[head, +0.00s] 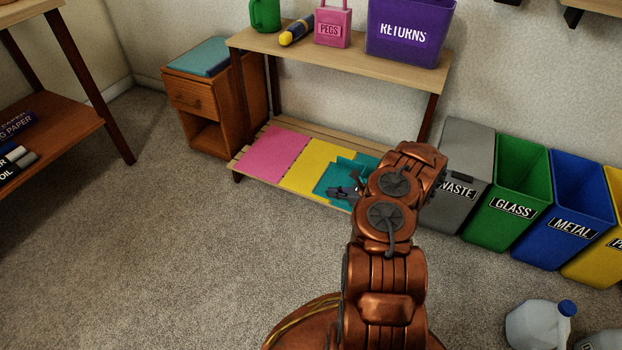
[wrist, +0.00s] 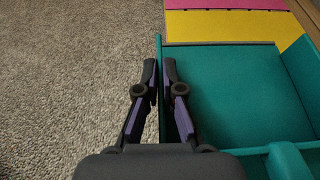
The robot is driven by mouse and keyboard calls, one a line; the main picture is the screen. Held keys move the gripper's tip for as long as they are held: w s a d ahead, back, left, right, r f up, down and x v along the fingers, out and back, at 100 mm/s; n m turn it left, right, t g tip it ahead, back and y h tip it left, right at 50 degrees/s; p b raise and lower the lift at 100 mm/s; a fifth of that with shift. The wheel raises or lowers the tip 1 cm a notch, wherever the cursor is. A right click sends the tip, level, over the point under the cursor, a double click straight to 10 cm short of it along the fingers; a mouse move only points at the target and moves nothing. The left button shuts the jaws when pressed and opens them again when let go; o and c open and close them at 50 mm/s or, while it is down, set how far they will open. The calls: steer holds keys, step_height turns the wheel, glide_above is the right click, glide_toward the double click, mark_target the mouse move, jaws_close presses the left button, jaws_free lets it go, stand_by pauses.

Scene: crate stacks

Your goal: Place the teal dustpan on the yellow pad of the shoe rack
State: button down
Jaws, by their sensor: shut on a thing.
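The teal dustpan (head: 338,175) is at the lower shelf of the shoe rack, across the right part of the yellow pad (head: 304,162). In the wrist view the dustpan (wrist: 240,90) fills the right side, and the yellow pad (wrist: 230,26) shows beyond its far edge. My gripper (head: 346,192) is shut on the dustpan's side wall; its fingers (wrist: 160,75) pinch that wall in the wrist view. My arm hides the right end of the shelf and part of the dustpan. I cannot tell whether the dustpan touches the pad or hangs just above it.
A pink pad (head: 272,152) lies left of the yellow one. The rack's top board (head: 340,52) holds a purple returns bin (head: 408,30), a pink pegs box (head: 332,24) and other items. A grey waste bin (head: 467,165) stands right of the rack.

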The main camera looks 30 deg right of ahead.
steer(key=w+a+b, duration=0.1)
steer(key=w, duration=0.3)
steer(key=w+a+f+b, duration=0.1)
steer(key=w+b, duration=0.1)
steer(key=w, duration=0.2)
steer(key=w+a+b, duration=0.1)
steer(key=w+a, duration=0.1)
steer(key=w, duration=0.2)
steer(key=shift+w+f, duration=0.2)
steer(key=shift+w, duration=0.15)
steer(key=shift+w+d+f+b, duration=0.1)
steer(key=shift+w+f+b, duration=0.15)
steer(key=shift+b, duration=0.25)
step_height(320, 180, down, 3)
steer(key=shift+s+f+b, duration=0.1)
steer(key=shift+b, duration=0.8)
steer(key=c, duration=1.8)
jaws_free()
steer(key=o, duration=0.5)
